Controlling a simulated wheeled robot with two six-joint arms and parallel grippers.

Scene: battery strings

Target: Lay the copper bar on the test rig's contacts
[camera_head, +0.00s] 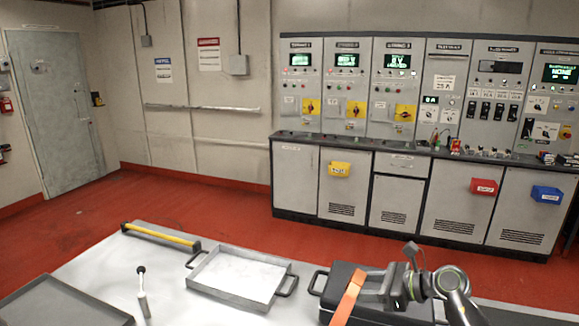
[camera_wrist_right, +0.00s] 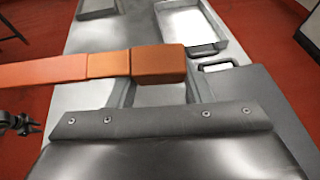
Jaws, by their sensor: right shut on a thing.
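The copper bar (camera_head: 348,297) is a flat orange bar. My right gripper (camera_head: 368,288) is shut on it and holds it over the dark case on the near table. The test rig seems to be the panel (camera_head: 441,82) in the far cabinet row, with a small green display and leads below. Its contacts are too small to make out.
Red floor (camera_head: 225,215) lies clear between table and cabinets. The counter (camera_head: 470,153) carries small items.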

